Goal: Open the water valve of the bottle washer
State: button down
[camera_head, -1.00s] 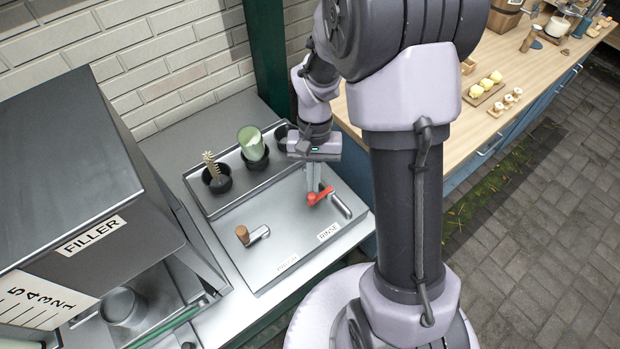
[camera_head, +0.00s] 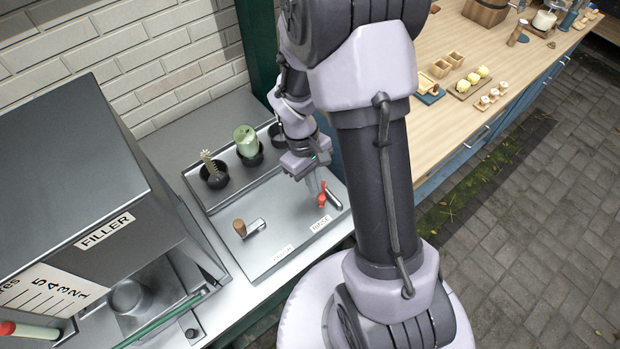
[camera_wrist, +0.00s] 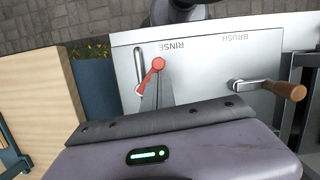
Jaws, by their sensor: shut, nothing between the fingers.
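The bottle washer is a flat steel panel (camera_head: 285,235) with labels RINSE (camera_head: 320,223) and BRUSH. A red valve lever (camera_head: 322,193) sits on it by the RINSE label, beside a short steel bar. In the head view the lever points up, towards the back. In the wrist view the red lever (camera_wrist: 151,75) runs from its round hub down to the left. My gripper (camera_head: 314,187) is shut and empty, low over the panel just left of the lever. In the wrist view its fingers (camera_wrist: 157,95) are right beside the lever; I cannot tell whether they touch.
A wooden-handled crank (camera_head: 242,228) stands near the BRUSH label. Behind the panel, a tray holds a bottle brush (camera_head: 212,170) and a green bottle (camera_head: 247,143) in dark cups. The FILLER box (camera_head: 90,170) is at left. A wooden counter (camera_head: 440,120) is at right.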

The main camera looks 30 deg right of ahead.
jog(key=n, duration=0.2)
jog(key=s+d+n+h+p, duration=0.1)
jog(key=n, duration=0.2)
jog(key=shift+s+d+t, duration=0.2)
jog(key=shift+t, duration=0.1)
jog(key=shift+w, duration=0.15)
jog(key=shift+w+d+p, duration=0.25)
jog(key=shift+w+p, duration=0.2)
jog(key=shift+w, duration=0.2)
